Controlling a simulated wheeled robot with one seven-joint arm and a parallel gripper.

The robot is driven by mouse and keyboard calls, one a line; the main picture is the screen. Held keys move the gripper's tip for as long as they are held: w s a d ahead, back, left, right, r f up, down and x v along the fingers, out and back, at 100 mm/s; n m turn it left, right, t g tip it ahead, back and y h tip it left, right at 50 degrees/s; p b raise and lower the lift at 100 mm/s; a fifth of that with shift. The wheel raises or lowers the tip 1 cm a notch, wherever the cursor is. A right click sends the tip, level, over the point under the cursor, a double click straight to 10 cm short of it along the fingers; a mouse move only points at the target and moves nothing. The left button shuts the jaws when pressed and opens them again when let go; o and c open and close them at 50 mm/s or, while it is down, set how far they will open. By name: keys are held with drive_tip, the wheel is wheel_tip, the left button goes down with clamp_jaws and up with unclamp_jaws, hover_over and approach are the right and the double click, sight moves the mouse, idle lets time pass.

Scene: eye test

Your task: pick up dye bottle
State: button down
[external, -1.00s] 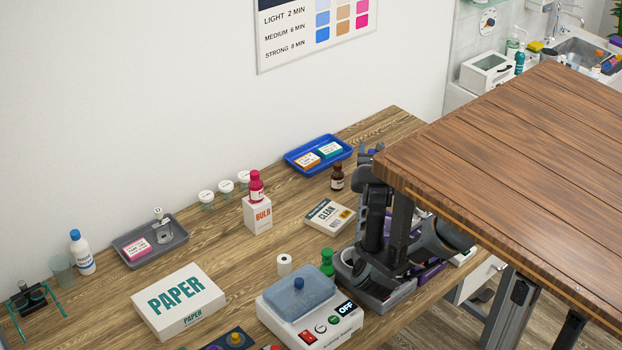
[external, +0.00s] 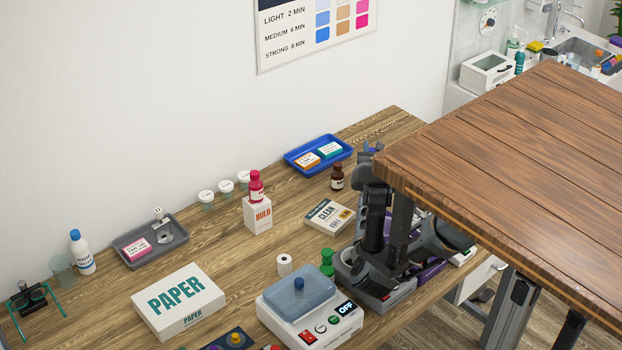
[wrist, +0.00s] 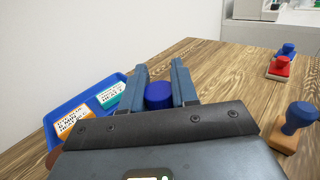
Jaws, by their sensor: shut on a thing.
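In the wrist view, my gripper (wrist: 159,72) has its two blue-grey fingers closed on the sides of a round, dark blue thing (wrist: 158,96), which looks like the cap of the dye bottle. Only this top shows; the body below is hidden by the fingers and the gripper housing. In the external view, my gripper (external: 368,152) is at the back of the workbench, right of the blue tray, partly hidden by the arm and the raised wooden tabletop. I cannot tell whether the bottle touches the bench.
The blue tray (wrist: 52,119) with labelled boxes lies left of my gripper. A brown bottle (external: 337,177) stands close by. Red (wrist: 280,68) and blue (wrist: 296,119) stamps are to the right. The raised wooden tabletop (external: 500,150) overhangs the arm. Bare bench lies ahead.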

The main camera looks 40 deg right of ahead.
drive_tip(key=shift+r, duration=0.5)
drive_tip(key=r, duration=0.3)
drive_tip(key=shift+s+d+r, duration=0.2)
drive_tip(key=shift+s+d, duration=0.15)
drive_tip(key=shift+s, duration=0.05)
drive_tip(key=s+d+r+m+g+h+b, duration=0.3)
drive_tip(key=s+d+m+g+b, duration=0.15)
drive_tip(key=s+g+b, duration=0.2)
drive_tip(key=s+d+r+m+g+h+b, duration=0.2)
drive_tip(key=s+d+r+m+g+b, duration=0.1)
drive_tip(key=s+m+g+b, duration=0.3)
drive_tip(key=shift+n, duration=0.75)
drive_tip(key=shift+w+a+f+p, duration=0.2)
drive_tip(key=shift+w+a+f, duration=1.2)
drive_tip(key=shift+f, duration=0.4)
drive_tip(key=shift+w+a+f+p, duration=0.15)
drive_tip(key=shift+w+a+f, duration=1.05)
drive_tip(key=shift+w+f, duration=0.5)
drive_tip(key=shift+w+a+f+p, duration=0.2)
drive_tip(key=shift+w+a+f, duration=1.15)
drive_tip(key=shift+f, duration=0.5)
